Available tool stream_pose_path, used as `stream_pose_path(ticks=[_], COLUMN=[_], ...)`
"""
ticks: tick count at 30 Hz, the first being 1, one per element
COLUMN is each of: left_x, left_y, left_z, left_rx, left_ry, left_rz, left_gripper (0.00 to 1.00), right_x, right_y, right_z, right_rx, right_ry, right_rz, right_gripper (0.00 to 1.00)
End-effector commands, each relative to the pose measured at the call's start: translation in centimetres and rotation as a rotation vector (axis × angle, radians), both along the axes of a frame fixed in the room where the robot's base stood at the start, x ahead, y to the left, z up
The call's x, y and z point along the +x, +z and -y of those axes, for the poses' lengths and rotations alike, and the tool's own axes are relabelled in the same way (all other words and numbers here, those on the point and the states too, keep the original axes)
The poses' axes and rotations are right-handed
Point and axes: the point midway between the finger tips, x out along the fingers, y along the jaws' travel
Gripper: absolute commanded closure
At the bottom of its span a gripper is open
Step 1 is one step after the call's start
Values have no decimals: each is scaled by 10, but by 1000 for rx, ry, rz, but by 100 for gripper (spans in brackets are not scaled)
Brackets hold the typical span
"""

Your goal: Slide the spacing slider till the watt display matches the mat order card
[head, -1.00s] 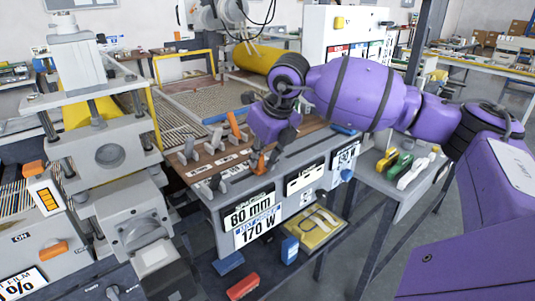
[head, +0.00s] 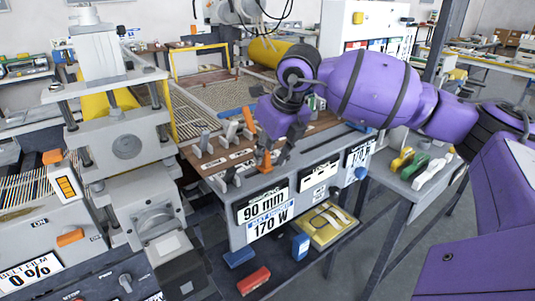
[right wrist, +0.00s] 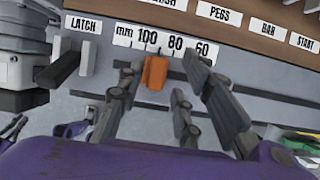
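The spacing slider (right wrist: 154,72) is an orange knob. It stands between the 100 and 80 marks in the right wrist view and also shows in the head view (head: 265,160). My right gripper (right wrist: 150,98) has its fingers on both sides of the knob; the left finger is close against it, with a gap to the right finger. The spacing display (head: 262,206) reads 90 mm. The mat order card (head: 270,222) below reads 170 W. A further display (head: 358,157) at the right is partly hidden; its figures seem to begin with 17. My left gripper is out of view.
Grey levers (head: 230,132) and another orange lever (head: 249,118) stand on the brown panel. Coloured clips (head: 420,165) lie on the right shelf. Red (head: 254,280) and blue blocks (head: 300,246) lie below.

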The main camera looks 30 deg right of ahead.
Motion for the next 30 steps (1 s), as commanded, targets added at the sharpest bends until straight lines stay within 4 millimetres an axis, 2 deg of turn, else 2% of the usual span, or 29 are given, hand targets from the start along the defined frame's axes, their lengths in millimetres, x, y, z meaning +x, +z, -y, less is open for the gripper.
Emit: stream_pose_path(ticks=[9,15,21,30], left_x=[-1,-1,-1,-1], left_y=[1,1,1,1], left_z=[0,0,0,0], left_rx=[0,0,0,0], left_ry=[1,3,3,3], left_rz=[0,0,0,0], left_gripper=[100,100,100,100], right_x=[-24,-37,-42,-42], right_y=[62,91,103,102], right_z=[3,4,3,4], right_rx=[-2,-2,0,0], right_ry=[-1,-2,-1,-2], right_rz=[5,3,2,0], right_gripper=[67,67,67,67])
